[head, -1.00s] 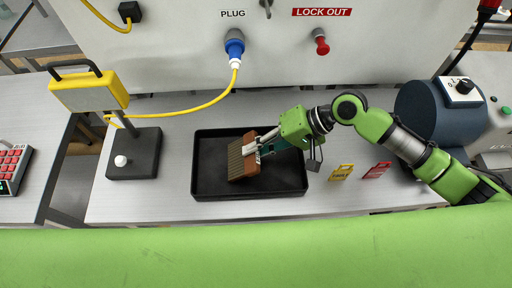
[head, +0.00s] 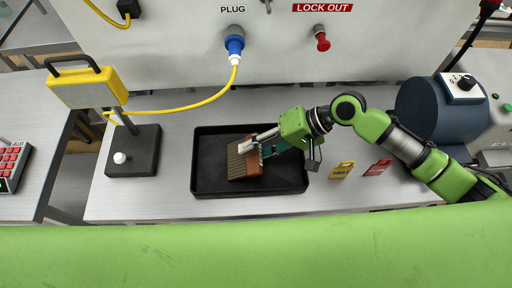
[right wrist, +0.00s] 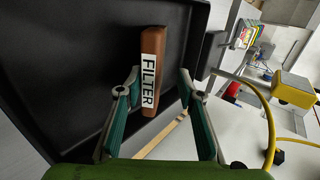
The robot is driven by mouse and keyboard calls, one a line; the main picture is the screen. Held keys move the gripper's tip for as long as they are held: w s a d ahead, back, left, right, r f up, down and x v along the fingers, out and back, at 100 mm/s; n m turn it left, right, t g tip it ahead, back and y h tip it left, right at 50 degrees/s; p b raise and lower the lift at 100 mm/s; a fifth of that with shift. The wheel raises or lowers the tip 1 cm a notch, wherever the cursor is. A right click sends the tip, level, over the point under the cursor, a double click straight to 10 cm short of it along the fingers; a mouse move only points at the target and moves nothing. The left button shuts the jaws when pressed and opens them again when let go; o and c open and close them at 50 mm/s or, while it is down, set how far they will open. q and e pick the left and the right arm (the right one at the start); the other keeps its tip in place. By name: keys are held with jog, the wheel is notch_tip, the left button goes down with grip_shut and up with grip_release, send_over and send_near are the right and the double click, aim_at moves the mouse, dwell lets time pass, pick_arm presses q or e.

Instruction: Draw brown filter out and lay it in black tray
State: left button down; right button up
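The brown filter (head: 254,166), with a pleated face and brown edges, is in the black tray (head: 290,182), left of the tray's middle, and appears to rest on its floor. My right gripper (head: 256,149) is over the filter's upper right part. In the right wrist view the filter (right wrist: 151,75), with its white FILTER label, shows between the two spread fingers (right wrist: 159,85), with a gap on each side. The tray (right wrist: 85,60) is behind it. The gripper partly hides the filter in the head view. My left gripper is not in view.
A yellow lamp-like box (head: 88,87) on a black base (head: 133,152) stands left of the tray. A yellow tag (head: 342,171) and a red tag (head: 378,167) lie to the right, before a dark blue drum (head: 432,112). A blue plug (head: 234,44) with yellow cable is behind.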

jog(key=shift+d+r, duration=0.1)
jog(key=v, duration=1.1)
jog(key=shift+d+r, duration=0.25)
jog(key=shift+d, duration=0.05)
jog(key=shift+s+f, duration=0.1)
